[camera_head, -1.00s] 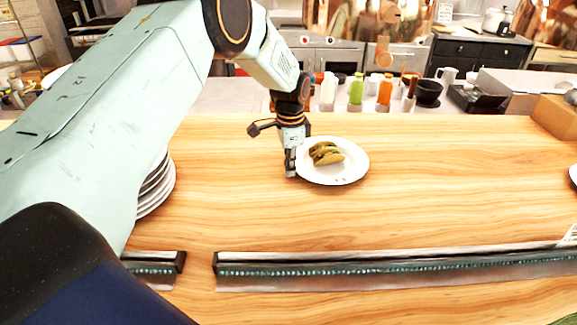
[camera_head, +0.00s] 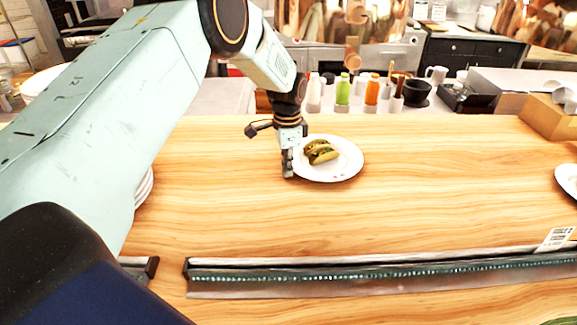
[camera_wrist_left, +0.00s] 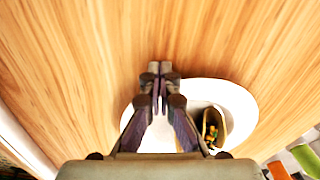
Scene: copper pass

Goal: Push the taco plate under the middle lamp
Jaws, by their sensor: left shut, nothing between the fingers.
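A white round plate (camera_head: 350,160) with a taco (camera_head: 321,152) on it lies flat on the wooden counter. My left gripper (camera_head: 288,172) is shut and empty, pointing down at the plate's left edge, apparently touching the rim. In the left wrist view the closed fingers (camera_wrist_left: 160,68) stand in front of the plate (camera_wrist_left: 234,98), and the taco (camera_wrist_left: 213,128) shows right of them. Shiny copper shapes (camera_head: 335,25), perhaps lamps, are cut off at the top; which is the middle one I cannot tell. My right gripper is not in view.
Bare wood lies right of the plate, up to another white plate (camera_head: 568,178) at the right edge. A metal rail (camera_head: 380,275) runs along the front. Bottles (camera_head: 343,90) stand behind the counter; a cardboard box (camera_head: 548,117) sits back right. Stacked plates (camera_head: 144,188) are partly hidden by my arm.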

